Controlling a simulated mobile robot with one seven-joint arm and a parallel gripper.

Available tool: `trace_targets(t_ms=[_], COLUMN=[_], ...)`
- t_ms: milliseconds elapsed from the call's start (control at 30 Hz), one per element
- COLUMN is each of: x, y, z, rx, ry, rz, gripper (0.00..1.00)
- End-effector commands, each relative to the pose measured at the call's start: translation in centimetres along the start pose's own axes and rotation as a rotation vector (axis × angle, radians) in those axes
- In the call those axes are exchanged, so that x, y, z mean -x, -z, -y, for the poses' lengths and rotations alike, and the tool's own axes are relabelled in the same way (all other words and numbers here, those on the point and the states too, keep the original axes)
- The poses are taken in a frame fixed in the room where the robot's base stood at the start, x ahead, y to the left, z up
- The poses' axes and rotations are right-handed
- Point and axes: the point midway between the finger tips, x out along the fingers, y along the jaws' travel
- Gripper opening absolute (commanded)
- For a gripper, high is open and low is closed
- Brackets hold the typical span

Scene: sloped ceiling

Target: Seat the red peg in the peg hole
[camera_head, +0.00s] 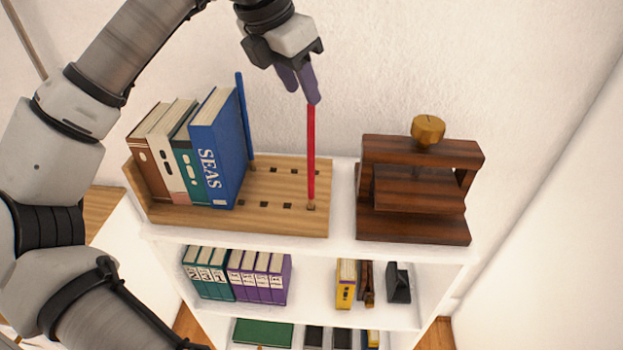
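The red peg (311,152) is long, thin and upright. Its lower end is at a dark square hole (311,206) near the front right corner of the wooden peg board (230,222). I cannot tell how deep it sits in the hole, if at all. My gripper (301,94) points down from above, with its purple fingers at the peg's top end. The fingers hide the top of the peg, and whether they are clamped on it is unclear.
A blue peg (245,120) stands at the board's back, beside upright books (217,150). Other square holes are open. A dark wooden press with a brass knob (428,130) stands to the right on the white shelf (342,215). The lower shelves hold binders (235,275).

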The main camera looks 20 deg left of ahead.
Motion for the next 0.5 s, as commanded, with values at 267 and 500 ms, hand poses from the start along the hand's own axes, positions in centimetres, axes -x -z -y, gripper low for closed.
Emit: trace_targets(t_ms=[267,500], x=[-2.8,-5.7], y=[0.1,-0.1], z=[0.1,0.2], rx=[-0.002,0.0], ry=[0.001,0.0], rz=[0.0,0.002], gripper=[0.38,0.38])
